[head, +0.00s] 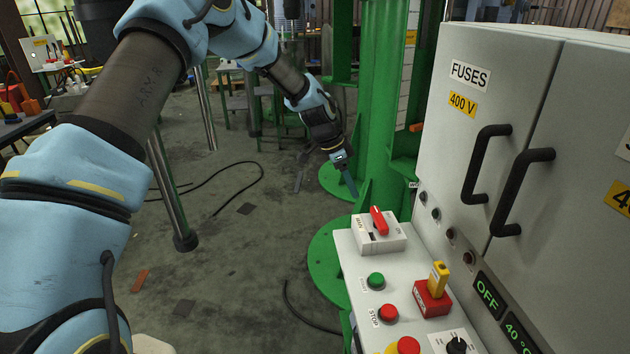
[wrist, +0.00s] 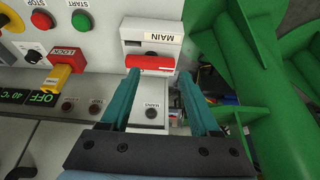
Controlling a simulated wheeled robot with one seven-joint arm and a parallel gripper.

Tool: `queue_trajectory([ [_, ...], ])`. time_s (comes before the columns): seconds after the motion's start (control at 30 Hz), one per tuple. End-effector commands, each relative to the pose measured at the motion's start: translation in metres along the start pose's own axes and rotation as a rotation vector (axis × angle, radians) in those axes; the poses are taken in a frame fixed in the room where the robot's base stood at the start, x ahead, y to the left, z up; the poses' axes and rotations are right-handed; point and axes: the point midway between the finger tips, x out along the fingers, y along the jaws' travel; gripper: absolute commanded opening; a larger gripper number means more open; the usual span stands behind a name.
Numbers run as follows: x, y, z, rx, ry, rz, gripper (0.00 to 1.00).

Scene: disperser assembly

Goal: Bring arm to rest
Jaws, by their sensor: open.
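My gripper (head: 350,185) hangs at the end of my arm, pointing down, up and to the left of the control panel in the head view. In the wrist view, my gripper (wrist: 158,76) has its two teal fingers apart with nothing held between them. The MAIN switch box (head: 385,244) has a red handle (head: 379,220). In the wrist view the red handle (wrist: 149,62) lies crosswise just beyond the fingertips. The head view shows a gap between the fingertips and the handle.
The panel has a green START button (head: 375,281), a red STOP button (head: 388,314) and a red and yellow lock (head: 433,297). A grey fuse cabinet (head: 445,140) stands right. A green column (head: 381,110) stands close to my gripper. The floor at left is mostly open.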

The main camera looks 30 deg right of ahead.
Motion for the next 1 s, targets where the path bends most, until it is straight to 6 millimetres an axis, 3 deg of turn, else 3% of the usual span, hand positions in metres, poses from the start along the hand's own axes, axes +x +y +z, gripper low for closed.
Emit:
queue_trajectory([
  [0.17,-0.002,0.0,0.003,-0.008,-0.004,-0.003,0.62],
  [0.27,-0.018,-0.002,0.021,-0.064,-0.025,-0.02,0.62],
  [0.37,-0.051,-0.001,0.061,-0.19,-0.068,-0.055,0.62],
  [0.53,-0.125,0.019,0.157,-0.523,-0.153,-0.15,0.62],
  [0.67,-0.178,0.053,0.228,-0.805,-0.197,-0.231,0.62],
  [0.8,-0.228,0.11,0.296,-1.129,-0.222,-0.323,0.62],
  [0.9,-0.255,0.158,0.334,-1.359,-0.22,-0.385,0.62],
  [1.0,-0.271,0.202,0.359,-1.555,-0.207,-0.436,0.62],
])
